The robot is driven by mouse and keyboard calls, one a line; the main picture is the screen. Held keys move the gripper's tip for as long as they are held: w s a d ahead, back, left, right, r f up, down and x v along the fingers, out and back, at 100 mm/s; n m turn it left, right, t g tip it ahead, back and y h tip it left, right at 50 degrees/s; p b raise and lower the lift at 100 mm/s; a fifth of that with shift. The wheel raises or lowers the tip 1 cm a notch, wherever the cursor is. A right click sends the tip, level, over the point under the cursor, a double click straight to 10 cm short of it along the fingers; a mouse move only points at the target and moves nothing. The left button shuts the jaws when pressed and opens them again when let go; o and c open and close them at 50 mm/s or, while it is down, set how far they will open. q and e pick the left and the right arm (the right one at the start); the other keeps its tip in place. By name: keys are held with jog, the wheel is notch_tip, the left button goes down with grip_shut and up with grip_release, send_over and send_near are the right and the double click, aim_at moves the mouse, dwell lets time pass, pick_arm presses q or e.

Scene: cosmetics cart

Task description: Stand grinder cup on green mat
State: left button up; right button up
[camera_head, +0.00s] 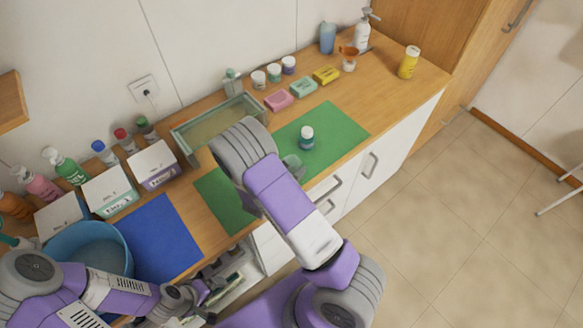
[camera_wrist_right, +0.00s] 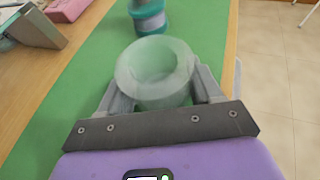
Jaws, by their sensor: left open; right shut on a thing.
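The grinder cup (camera_wrist_right: 155,72) is a pale, translucent green cup with its open mouth facing the right wrist camera. My right gripper (camera_wrist_right: 155,97) is shut on it, one finger on each side. In the head view the cup (camera_head: 292,162) shows in part beside my right arm, over the green mat (camera_head: 335,128). The mat also fills much of the right wrist view (camera_wrist_right: 75,105). Whether the cup's base touches the mat cannot be told. My left gripper (camera_head: 212,291) is open and empty, low at the counter's front edge.
A teal-and-white jar (camera_head: 306,137) stands on the mat close beyond the cup. A glass tray (camera_head: 222,122), several soap bars (camera_head: 303,87) and small jars line the back. A blue mat (camera_head: 160,238) and blue basin (camera_head: 90,248) are left. The mat's right end is clear.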

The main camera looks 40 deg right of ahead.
jog(key=shift+f, duration=0.2)
jog(key=o, duration=1.2)
jog(key=shift+r, duration=0.1)
jog(key=shift+r, duration=0.1)
jog(key=shift+a+r, duration=0.15)
jog(key=shift+a, duration=0.05)
jog(key=v, duration=1.1)
jog(key=shift+s+a, duration=0.1)
jog(key=shift+s, duration=0.05)
jog(key=shift+s+a, duration=0.1)
